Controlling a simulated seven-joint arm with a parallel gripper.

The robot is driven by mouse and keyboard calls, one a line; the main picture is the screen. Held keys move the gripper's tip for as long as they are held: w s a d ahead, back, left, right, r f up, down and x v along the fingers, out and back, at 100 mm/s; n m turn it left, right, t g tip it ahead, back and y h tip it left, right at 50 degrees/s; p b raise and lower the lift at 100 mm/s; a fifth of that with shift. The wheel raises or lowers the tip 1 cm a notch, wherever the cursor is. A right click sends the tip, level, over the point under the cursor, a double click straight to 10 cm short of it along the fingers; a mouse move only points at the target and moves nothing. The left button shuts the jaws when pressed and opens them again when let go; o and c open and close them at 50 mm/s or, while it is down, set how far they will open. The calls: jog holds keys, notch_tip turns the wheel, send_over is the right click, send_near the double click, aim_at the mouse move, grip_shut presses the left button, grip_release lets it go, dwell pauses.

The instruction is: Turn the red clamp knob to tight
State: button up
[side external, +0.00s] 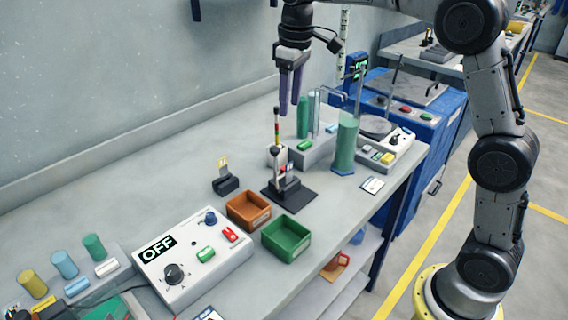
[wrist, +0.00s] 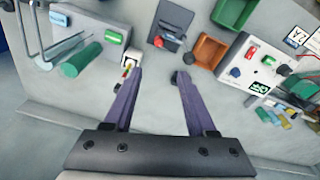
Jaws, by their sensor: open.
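A small upright stand with a black base plate (side external: 301,197) stands mid-bench in the side external view. The base also shows in the wrist view (wrist: 172,17), beyond the fingertips. My gripper (side external: 289,108) is open and empty, above and just behind the post, apart from the red part. Its two purple fingers also show in the wrist view (wrist: 159,73).
An orange bin (side external: 247,211) and a green bin (side external: 286,238) sit at the front. A white control box (side external: 192,257) reads OFF. A black holder (side external: 226,185) stands left of the stand. Green cylinders, including a tall one (side external: 346,145), stand to the right.

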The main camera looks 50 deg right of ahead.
jog(key=g, duration=0.1)
send_over(284, 167)
notch_tip(284, 167, down, 5)
notch_tip(284, 167, down, 14)
jog(key=shift+s+r, duration=0.1)
dwell(0.3)
grip_shut()
